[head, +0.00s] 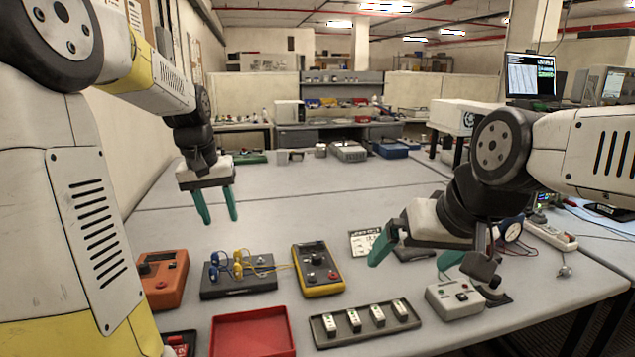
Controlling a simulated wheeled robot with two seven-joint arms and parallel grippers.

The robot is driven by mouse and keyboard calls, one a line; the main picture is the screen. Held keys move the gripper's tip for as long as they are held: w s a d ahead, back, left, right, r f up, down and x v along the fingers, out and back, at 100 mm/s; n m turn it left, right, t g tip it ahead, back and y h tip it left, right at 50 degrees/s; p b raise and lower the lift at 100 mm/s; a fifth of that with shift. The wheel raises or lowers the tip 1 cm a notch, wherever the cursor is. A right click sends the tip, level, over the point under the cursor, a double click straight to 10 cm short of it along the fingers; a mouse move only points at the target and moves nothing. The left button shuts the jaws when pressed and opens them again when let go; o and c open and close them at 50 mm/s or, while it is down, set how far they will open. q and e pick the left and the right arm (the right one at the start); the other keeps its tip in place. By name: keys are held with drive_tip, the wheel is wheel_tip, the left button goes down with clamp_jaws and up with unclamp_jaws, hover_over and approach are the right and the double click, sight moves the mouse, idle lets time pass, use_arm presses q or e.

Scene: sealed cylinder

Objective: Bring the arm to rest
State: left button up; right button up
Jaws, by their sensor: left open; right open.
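My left gripper (218,214) hangs over the left part of the grey table (290,190), pointing down. Its two teal fingers are apart with nothing between them. My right gripper (410,262) is at the right, above the table behind the grey button box (456,300). Its teal fingers are spread wide and hold nothing. My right wrist and hand hide part of the table behind them.
Along the front stand an orange box (162,280), a black board (238,286) with wires, a yellow meter (318,270), a red tray (252,335) and a dark tray (342,332) holding several small white modules. A printed card (362,242) lies near my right gripper. The table's middle is clear.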

use_arm(q)
drive_tip(key=s+d+t, duration=0.1)
drive_tip(key=s+d, duration=0.2)
drive_tip(key=s, duration=0.3)
drive_tip(key=s+d+r+m+t+h, duration=0.1)
drive_tip(key=s+d, duration=0.2)
drive_tip(key=s, duration=0.4)
drive_tip(key=s+d+r+m+t, duration=0.1)
drive_tip(key=s+d+t, duration=0.1)
drive_tip(key=s, duration=0.5)
drive_tip(key=shift+d+r, duration=0.25)
drive_tip(key=shift+d, duration=0.25)
